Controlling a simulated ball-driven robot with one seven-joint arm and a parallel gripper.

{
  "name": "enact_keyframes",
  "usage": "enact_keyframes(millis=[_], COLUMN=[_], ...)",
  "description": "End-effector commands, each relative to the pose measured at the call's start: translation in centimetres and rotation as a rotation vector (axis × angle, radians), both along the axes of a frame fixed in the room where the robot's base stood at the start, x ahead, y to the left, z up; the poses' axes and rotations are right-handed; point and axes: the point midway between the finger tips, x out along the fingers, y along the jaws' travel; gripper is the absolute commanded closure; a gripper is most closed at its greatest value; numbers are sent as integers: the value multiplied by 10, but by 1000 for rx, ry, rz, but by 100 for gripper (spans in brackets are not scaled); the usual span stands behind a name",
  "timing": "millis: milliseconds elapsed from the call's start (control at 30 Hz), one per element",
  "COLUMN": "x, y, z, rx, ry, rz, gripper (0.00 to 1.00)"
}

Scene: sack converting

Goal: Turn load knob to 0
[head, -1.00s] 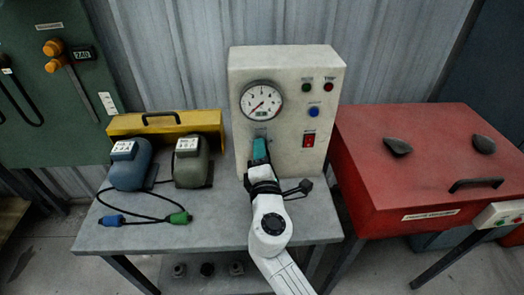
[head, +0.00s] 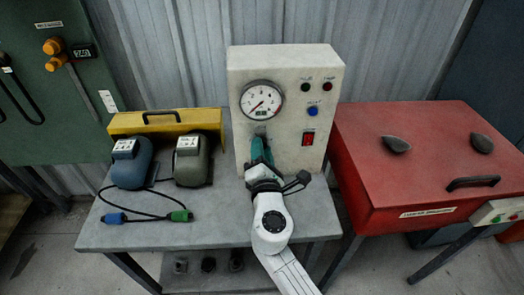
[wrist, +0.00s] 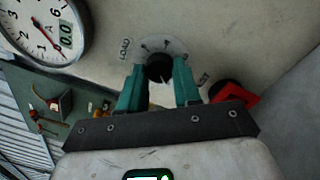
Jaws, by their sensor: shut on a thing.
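The black load knob (wrist: 160,68) sits on a pale round dial plate with small marks, on the cream panel (head: 238,120), beside the printed word LOAD. My gripper (wrist: 160,82) has its two teal fingers on either side of the knob and is shut on it. In the head view my gripper (head: 261,150) reaches the panel below the round gauge (head: 262,101), and the fingers hide the knob. The knob's exact pointer setting is unclear.
A red switch (head: 308,139), a blue button (head: 313,111) and two small lamps are on the panel to the right. A blue motor (head: 131,165) and a grey-green motor (head: 192,163) stand left on the bench. A red cabinet (head: 420,160) stands to the right.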

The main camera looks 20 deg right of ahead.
Motion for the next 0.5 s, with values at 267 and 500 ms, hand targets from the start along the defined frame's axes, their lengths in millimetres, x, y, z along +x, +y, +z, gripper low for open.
enact_keyframes(millis=[267,500], x=[0,0], y=[1,0], z=[-2,-1], rx=[-1,0], ry=[3,1], rz=[2,0], gripper=[50,42])
